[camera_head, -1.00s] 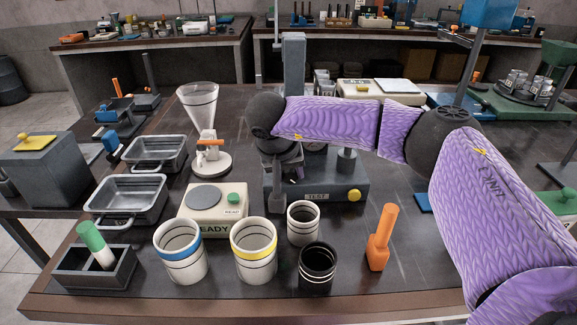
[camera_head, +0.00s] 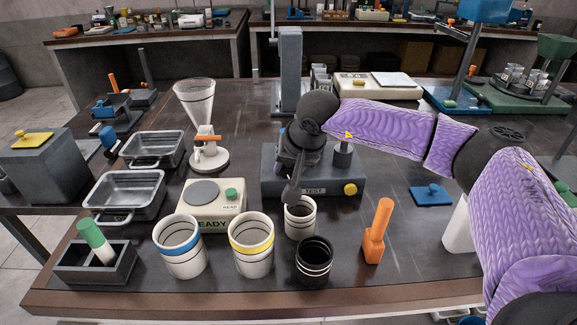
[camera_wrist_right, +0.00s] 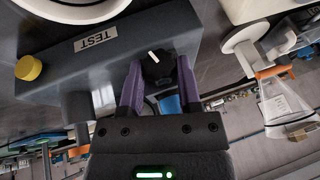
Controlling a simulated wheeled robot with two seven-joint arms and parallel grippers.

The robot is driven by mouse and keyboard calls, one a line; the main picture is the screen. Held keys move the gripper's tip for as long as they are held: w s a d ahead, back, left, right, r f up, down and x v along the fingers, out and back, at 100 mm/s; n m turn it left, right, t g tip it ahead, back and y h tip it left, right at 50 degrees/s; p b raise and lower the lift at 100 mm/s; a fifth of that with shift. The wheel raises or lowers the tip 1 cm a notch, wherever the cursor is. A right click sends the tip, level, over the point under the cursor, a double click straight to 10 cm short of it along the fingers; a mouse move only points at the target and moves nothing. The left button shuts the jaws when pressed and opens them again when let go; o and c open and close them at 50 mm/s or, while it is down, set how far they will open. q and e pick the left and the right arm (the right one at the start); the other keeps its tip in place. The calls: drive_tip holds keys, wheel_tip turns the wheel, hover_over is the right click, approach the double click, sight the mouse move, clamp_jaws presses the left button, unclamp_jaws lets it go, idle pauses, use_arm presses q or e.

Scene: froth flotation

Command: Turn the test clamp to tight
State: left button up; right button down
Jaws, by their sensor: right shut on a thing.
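The test unit (camera_head: 325,183) is a dark grey block labelled TEST with a yellow button (camera_head: 350,188) on its front right. In the right wrist view the test clamp (camera_wrist_right: 157,68) is a round black knob with a white mark line, on the face of the grey block (camera_wrist_right: 110,60). My right gripper (camera_wrist_right: 159,72) has its two purple fingers on either side of this knob, shut on it. In the head view my right gripper (camera_head: 291,188) is at the front left of the unit, and the wrist hides the knob. My left gripper is out of view.
A white cup (camera_head: 300,222) and a black cup (camera_head: 314,262) stand just in front of the unit. A cream scale (camera_head: 212,213) and a funnel stand (camera_head: 208,160) are to its left. An orange tool (camera_head: 376,235) stands to the right. A grey column (camera_head: 289,70) rises behind.

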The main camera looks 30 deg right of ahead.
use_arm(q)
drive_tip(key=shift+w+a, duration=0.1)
use_arm(e)
drive_tip(key=shift+r, duration=0.1)
drive_tip(key=c, duration=0.7)
unclamp_jaws()
drive_tip(key=shift+o, duration=0.6)
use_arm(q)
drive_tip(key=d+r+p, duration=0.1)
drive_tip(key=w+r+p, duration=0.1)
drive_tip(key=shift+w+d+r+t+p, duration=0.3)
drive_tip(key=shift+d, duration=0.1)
use_arm(e)
drive_tip(key=v, duration=1)
drive_tip(key=shift+o, duration=0.2)
